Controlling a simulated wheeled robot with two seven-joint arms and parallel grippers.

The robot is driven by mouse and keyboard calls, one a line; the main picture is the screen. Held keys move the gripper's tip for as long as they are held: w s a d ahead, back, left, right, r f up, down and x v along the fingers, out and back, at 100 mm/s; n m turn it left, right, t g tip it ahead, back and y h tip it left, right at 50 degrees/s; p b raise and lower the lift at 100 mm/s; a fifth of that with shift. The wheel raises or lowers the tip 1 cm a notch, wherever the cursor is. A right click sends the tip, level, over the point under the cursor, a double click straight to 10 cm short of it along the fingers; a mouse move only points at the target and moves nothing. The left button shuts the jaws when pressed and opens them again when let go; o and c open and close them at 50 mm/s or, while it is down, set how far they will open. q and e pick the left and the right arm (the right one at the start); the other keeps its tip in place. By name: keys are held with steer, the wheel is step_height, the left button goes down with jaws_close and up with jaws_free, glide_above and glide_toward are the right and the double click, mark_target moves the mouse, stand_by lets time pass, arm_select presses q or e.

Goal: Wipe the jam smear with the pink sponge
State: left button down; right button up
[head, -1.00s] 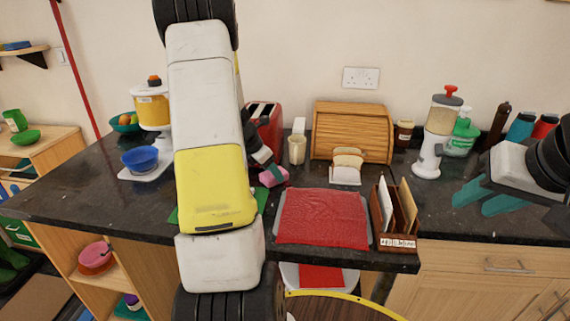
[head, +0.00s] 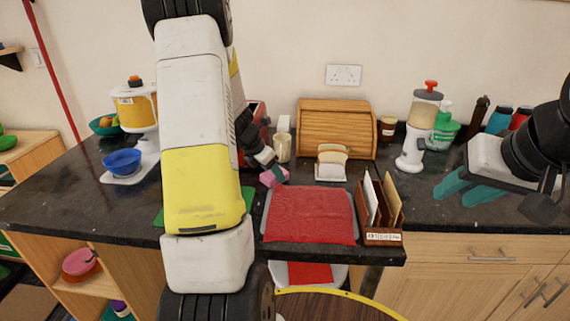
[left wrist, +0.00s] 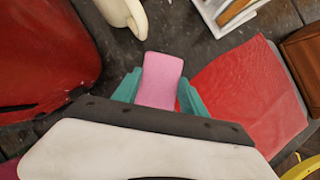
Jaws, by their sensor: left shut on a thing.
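The pink sponge (head: 274,176) is in my left gripper (head: 264,168), over the dark counter at the back left corner of a red sheet (head: 308,215). In the left wrist view the sponge (left wrist: 160,80) sits between the teal fingers of my left gripper (left wrist: 158,92), which is shut on it. I cannot tell whether it touches the counter. I cannot make out a jam smear; my left arm covers part of the counter. My right gripper (head: 468,188) is at the right over the counter, its teal fingers apart and empty.
A toast rack (head: 332,171), a wooden bread box (head: 338,128) and a cream mug (head: 282,148) stand behind the sheet. A red toaster (left wrist: 40,60) is left of the sponge. A brown letter rack (head: 382,222) stands right of the sheet. Bare counter lies right of that rack.

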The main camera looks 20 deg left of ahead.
arm_select(q)
steer(key=shift+w+d, duration=0.1)
steer(key=shift+d, duration=1.15)
steer(key=shift+s+a+r, duration=0.1)
steer(key=shift+s+a, duration=0.15)
steer(key=shift+a, duration=1.1)
steer(key=shift+s+a, duration=0.3)
steer(key=shift+a, duration=1.05)
steer(key=shift+s+a+r, duration=0.1)
steer(key=shift+s+a, duration=0.15)
steer(key=shift+a, duration=1.1)
steer(key=shift+s+a+f, duration=0.1)
steer(key=shift+s+a, duration=0.05)
steer(key=shift+a, duration=0.4)
steer(key=shift+s+a, duration=0.1)
steer(key=shift+a, duration=0.45)
steer(key=shift+s+a+f, duration=0.1)
steer(key=shift+s+a, duration=0.1)
steer(key=shift+a, duration=0.1)
step_height(320, 180, up, 6)
steer(key=shift+w+d, duration=0.15)
steer(key=shift+d, duration=0.15)
steer(key=shift+r, duration=0.2)
